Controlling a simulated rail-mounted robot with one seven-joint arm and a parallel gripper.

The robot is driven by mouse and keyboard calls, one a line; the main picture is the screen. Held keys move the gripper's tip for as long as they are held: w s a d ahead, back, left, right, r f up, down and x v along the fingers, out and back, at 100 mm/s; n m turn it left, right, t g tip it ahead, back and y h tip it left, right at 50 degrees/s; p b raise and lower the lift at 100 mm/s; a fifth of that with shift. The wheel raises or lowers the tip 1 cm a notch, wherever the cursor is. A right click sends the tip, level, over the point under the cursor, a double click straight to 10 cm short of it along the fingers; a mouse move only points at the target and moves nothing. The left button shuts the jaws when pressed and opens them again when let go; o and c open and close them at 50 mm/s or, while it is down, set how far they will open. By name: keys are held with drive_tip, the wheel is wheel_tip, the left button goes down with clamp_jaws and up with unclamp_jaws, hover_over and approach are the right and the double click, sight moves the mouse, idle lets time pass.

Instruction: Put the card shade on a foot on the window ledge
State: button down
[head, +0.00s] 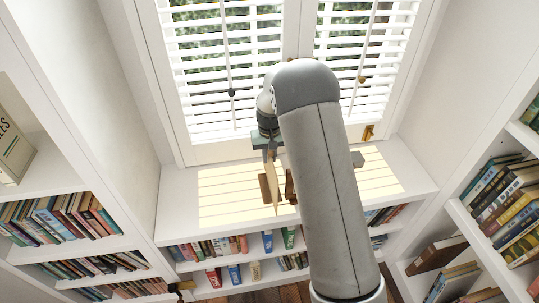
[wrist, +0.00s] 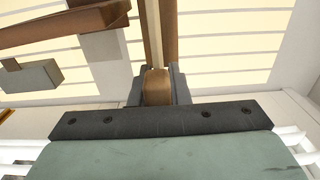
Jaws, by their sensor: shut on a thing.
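My gripper (head: 268,150) is shut on the card shade (head: 274,190), a thin tan panel held upright over the window ledge (head: 180,205). In the wrist view the fingers (wrist: 158,88) close on a rounded tan part, and the shade (wrist: 153,30) shows nearly edge-on beyond them. A brown piece (head: 265,188) shows low beside the panel and may be its foot. I cannot tell whether the shade touches the ledge. My arm hides the middle of the ledge.
A dark brown piece (head: 290,187) stands close right of the shade. A grey block (head: 357,159) lies on the ledge right of my arm. In the wrist view a brown bar (wrist: 50,32) lies at upper left. White blinds (head: 215,90) stand behind. The ledge's left end is clear.

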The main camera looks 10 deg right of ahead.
drive_tip(key=shift+f, duration=0.15)
drive_tip(key=c, duration=1.4)
unclamp_jaws()
drive_tip(key=shift+o, duration=0.2)
